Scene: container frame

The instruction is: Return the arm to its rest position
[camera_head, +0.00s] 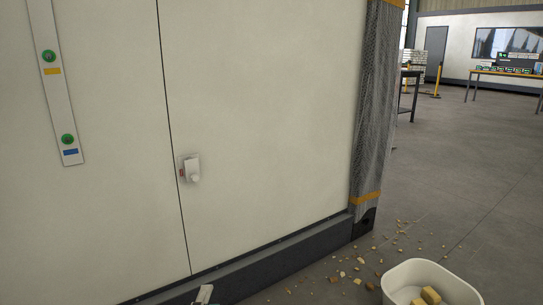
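Neither of my grippers can be made out in the head view. A small light piece with dark parts shows at the bottom edge, left of centre; it may be part of one of my arms, but too little of it shows to tell. A large off-white panel wall (265,110) fills the left and middle, with a dark vertical seam. A small white latch-like fitting (193,169) with a red mark sits beside the seam.
A pale strip (58,95) with two green round buttons is on the wall. Grey netting (374,100) wraps the wall's right end. A white bin (400,272) holding yellowish blocks stands bottom right, near scattered chunks. Open grey floor (470,190) lies right, with tables behind.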

